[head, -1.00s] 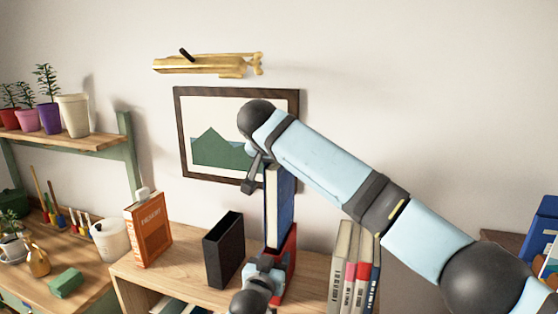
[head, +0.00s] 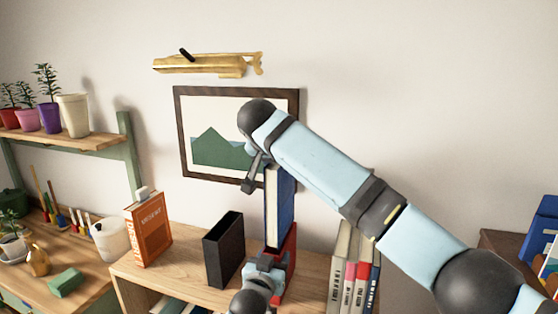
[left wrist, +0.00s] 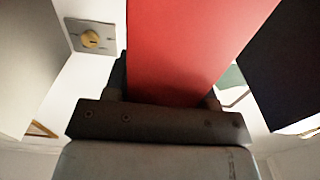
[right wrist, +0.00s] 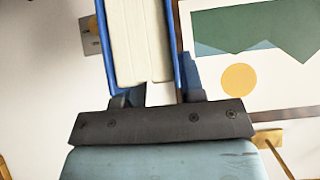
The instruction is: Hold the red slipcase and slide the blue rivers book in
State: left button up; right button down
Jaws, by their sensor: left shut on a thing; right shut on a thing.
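The red slipcase (head: 289,262) stands upright on the wooden shelf top, right of a black slipcase. My left gripper (head: 272,260) is shut on the red slipcase from the front; the left wrist view shows its red face (left wrist: 185,45) between the fingers. The blue book (head: 280,205) is upright directly above the red slipcase, its lower end at the slipcase's top. I cannot tell how far inside it is. My right gripper (head: 258,172) is shut on the book's upper end. The right wrist view shows the book's blue covers and cream pages (right wrist: 138,40) between the fingers.
The black slipcase (head: 222,250) stands close on the left, with an orange book (head: 149,230) farther left. Several books (head: 352,272) stand to the right. A framed picture (head: 225,100) hangs on the wall behind the book. Bare shelf top lies between the orange book and the black slipcase.

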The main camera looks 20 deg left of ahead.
aim_at(279, 224)
jog(key=shift+f, duration=8.45)
jog(key=c, duration=0.6)
grip_release()
jog(key=shift+c, duration=0.2)
